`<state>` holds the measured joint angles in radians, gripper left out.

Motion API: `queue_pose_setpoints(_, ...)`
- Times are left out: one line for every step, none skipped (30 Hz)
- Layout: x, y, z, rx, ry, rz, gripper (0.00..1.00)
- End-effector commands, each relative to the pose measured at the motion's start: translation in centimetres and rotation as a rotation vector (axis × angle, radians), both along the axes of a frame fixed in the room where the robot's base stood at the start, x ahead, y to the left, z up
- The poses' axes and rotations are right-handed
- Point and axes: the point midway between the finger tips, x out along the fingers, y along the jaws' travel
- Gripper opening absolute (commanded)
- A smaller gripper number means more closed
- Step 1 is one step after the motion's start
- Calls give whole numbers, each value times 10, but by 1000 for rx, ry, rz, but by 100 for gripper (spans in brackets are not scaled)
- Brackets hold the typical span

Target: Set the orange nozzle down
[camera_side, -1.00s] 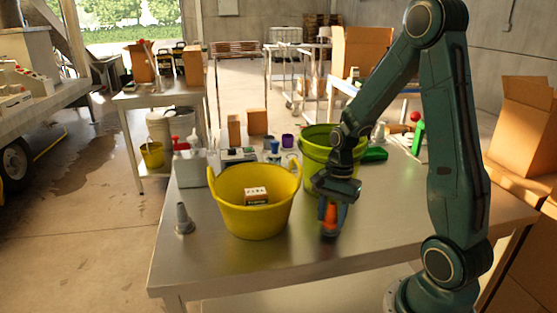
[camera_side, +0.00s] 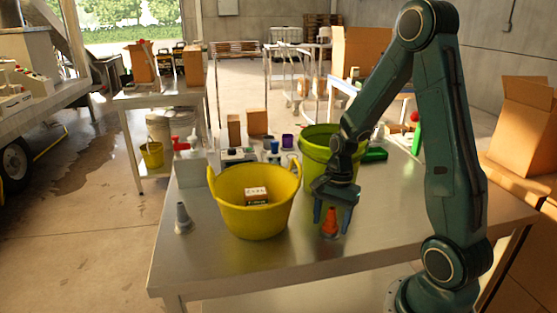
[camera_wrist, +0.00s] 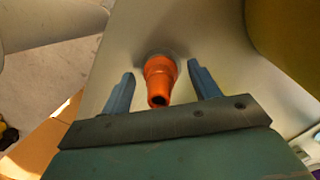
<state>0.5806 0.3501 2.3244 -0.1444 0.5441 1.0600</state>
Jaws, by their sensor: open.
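The orange nozzle (camera_side: 330,223) stands upright on the metal table (camera_side: 290,255), to the right of the yellow tub. My gripper (camera_side: 332,222) is open just above and around it, with a blue finger on each side. In the wrist view the orange nozzle (camera_wrist: 160,80) lies between the two spread fingers of my gripper (camera_wrist: 162,82), with a visible gap on both sides. Its narrow tip points up toward my gripper. A grey nozzle (camera_side: 183,218) stands upright at the table's left end.
The yellow tub (camera_side: 236,213) holds a small box (camera_side: 257,196). A green bucket (camera_side: 316,148) stands behind my gripper. Bottles and small boxes crowd the table's back. The table's right part and front strip are clear.

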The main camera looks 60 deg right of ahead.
Motion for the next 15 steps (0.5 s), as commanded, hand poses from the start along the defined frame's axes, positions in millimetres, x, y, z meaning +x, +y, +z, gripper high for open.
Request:
queue_pose_setpoints(0,0,0,0,0,0,61)
queue_pose_setpoints(0,0,0,0,0,0,61)
queue_pose_setpoints(0,0,1,0,-1,0,61)
queue_pose_setpoints(0,0,2,0,-1,0,61)
queue_pose_setpoints(0,0,2,-1,-1,0,61)
queue_pose_setpoints(0,0,4,-1,-2,0,61)
queue_pose_setpoints(0,0,5,-1,-2,0,61)
queue_pose_setpoints(1,-1,7,-1,-3,0,61)
queue_pose_setpoints(1,-1,10,-1,-3,0,61)
queue_pose_setpoints(1,-2,12,-1,-3,0,61)
queue_pose_setpoints(1,-2,14,-1,-3,0,61)
queue_pose_setpoints(1,-3,18,-2,-4,-1,61)
queue_pose_setpoints(1,-3,21,-2,-4,-1,61)
queue_pose_setpoints(1,-4,25,-3,-5,-1,61)
queue_pose_setpoints(1,-4,29,-2,-4,-1,61)
